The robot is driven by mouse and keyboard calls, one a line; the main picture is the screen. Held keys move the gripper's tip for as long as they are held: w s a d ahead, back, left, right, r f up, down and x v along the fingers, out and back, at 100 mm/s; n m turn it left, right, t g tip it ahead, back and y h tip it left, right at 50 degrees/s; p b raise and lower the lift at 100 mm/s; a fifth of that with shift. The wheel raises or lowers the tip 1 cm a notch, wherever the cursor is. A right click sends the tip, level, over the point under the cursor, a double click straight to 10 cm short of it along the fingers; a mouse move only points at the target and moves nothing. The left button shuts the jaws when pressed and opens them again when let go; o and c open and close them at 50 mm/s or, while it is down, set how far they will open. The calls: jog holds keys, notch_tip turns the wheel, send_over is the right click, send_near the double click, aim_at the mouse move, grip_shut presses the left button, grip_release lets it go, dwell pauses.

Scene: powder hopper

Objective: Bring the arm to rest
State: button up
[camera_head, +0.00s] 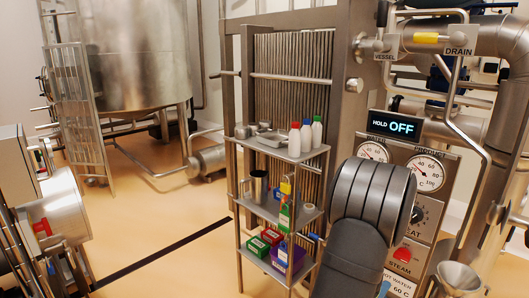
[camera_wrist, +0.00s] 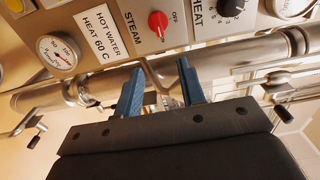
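My gripper (camera_wrist: 160,88) shows in the wrist view. Its two blue fingers stand apart with nothing held between them, in front of the control panel (camera_wrist: 120,30) and a steel pipe (camera_wrist: 110,85). In the head view my dark arm covers part of the panel and the right side of the shelf cart; I cannot make out the gripper clearly there. The red steam knob (camera_wrist: 158,22) is just beyond the fingers in the wrist view. It also shows in the head view (camera_head: 402,254). The display (camera_head: 394,125) reads HOLD OFF.
A steel shelf cart (camera_head: 270,213) holds capped bottles, a steel jug and coloured boxes, close left of my arm. A steel funnel (camera_head: 459,277) stands at the lower right. Pipes with valve handles (camera_wrist: 36,130) surround the fingers. Open floor (camera_head: 160,240) lies left of the cart.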

aim_at(400, 259)
jog(key=x, duration=1.5)
jog(key=shift+w+d+f, duration=0.1)
jog(key=shift+w+d, duration=0.25)
jog(key=n, duration=0.4)
jog(key=shift+a+r, duration=0.1)
jog(key=shift+r, duration=0.15)
jog(key=shift+a+r+n, duration=0.1)
jog(key=shift+r+n, duration=0.05)
jog(key=shift+n, duration=2.15)
jog(key=o, duration=0.6)
jog(key=shift+o, duration=0.2)
jog(key=s+a+n, duration=1)
jog(key=s+a, duration=0.1)
jog(key=a, duration=0.1)
jog(key=x, duration=1.1)
jog(key=f+x, duration=0.1)
jog(key=x, duration=0.5)
jog(key=shift+w, duration=0.15)
